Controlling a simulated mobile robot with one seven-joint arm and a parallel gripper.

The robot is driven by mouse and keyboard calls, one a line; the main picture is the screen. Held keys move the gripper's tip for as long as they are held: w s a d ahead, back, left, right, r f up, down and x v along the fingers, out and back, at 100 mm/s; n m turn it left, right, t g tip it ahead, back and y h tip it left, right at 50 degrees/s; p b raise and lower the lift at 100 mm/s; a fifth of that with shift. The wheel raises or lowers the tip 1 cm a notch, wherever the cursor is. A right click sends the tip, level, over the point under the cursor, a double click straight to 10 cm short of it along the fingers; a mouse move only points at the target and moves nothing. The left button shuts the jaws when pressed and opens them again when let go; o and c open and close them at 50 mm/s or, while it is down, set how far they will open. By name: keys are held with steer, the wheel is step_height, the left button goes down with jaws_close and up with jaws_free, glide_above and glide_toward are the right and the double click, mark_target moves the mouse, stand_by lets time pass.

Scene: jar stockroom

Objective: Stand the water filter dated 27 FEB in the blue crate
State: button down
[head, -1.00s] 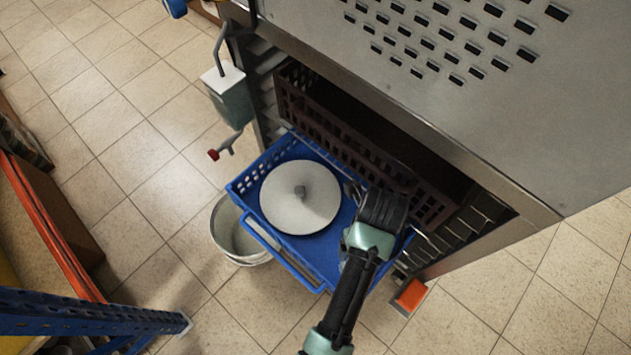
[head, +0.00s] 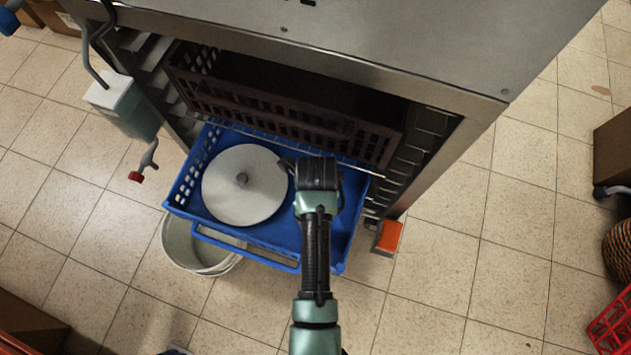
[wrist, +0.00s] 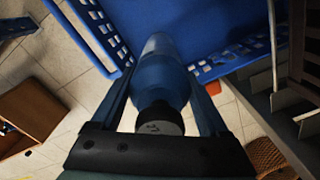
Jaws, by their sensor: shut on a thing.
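The blue crate (head: 217,233) sits pulled partly out of a metal rack, and its slotted wall also shows in the wrist view (wrist: 200,70). A pale round lid-like disc with a grey knob (head: 245,187) lies in its left part. My gripper (head: 317,170) is over the crate's right part. In the wrist view my gripper (wrist: 160,85) is shut on a blue bottle-shaped thing with a dark cap (wrist: 160,118), likely the water filter. Small pale marks on the cap cannot be read, so the date cannot be told. Its far end points towards the crate.
A dark brown crate (head: 280,115) sits in the rack just behind the blue crate. A white bucket (head: 197,250) stands on the floor below its left. An orange block (head: 388,237) is at the right rack foot. Open tiled floor lies to the right.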

steer(key=shift+w+f+b, duration=0.1)
steer(key=shift+f+b, duration=0.55)
steer(key=shift+f, duration=1.05)
jaws_free()
steer(key=shift+f, duration=0.1)
step_height(320, 180, up, 12)
steer(key=p, duration=0.4)
steer(key=shift+r+p, duration=0.2)
steer(key=shift+p, duration=0.2)
steer(key=shift+f, duration=0.1)
